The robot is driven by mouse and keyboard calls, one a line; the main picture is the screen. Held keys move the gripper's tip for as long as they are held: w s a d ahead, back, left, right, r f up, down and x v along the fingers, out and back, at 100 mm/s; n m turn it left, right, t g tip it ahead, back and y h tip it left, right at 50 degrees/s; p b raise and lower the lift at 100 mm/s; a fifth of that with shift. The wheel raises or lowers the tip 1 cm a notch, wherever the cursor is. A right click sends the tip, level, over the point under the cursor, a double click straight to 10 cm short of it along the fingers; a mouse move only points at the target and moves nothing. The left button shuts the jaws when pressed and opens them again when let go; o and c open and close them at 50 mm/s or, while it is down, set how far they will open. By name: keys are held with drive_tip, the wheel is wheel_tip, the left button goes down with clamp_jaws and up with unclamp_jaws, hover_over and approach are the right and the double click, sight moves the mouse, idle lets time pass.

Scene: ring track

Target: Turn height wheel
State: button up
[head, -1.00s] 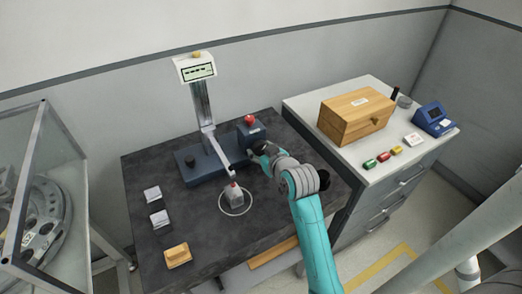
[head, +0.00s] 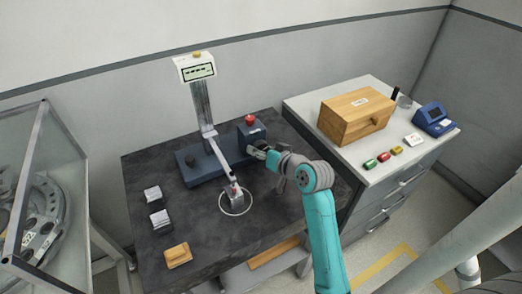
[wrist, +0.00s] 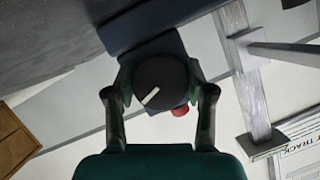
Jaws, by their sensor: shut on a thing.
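The height wheel (wrist: 168,76) is a round black knob with a white pointer line in the wrist view. It sits on the side of a dark blue housing with a red button (head: 250,118) on top. My gripper (wrist: 158,84) has one finger on each side of the wheel and is shut on it. The white line points to the lower left. In the head view my gripper (head: 262,151) is at the right side of the housing and hides the wheel.
The dark blue base carries a metal column with a display (head: 198,71). A thin arm slopes down to a grey block (head: 234,197) inside a white ring. Small packets (head: 153,194) and a wooden block (head: 178,256) lie left. A wooden box (head: 355,112) stands on the right cabinet.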

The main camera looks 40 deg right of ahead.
drive_tip(key=shift+m+t+y, duration=0.3)
drive_tip(key=shift+m, duration=0.1)
idle(0.3)
drive_tip(key=o, duration=1.2)
drive_tip(key=shift+c, duration=0.2)
drive_tip(key=v, duration=1.2)
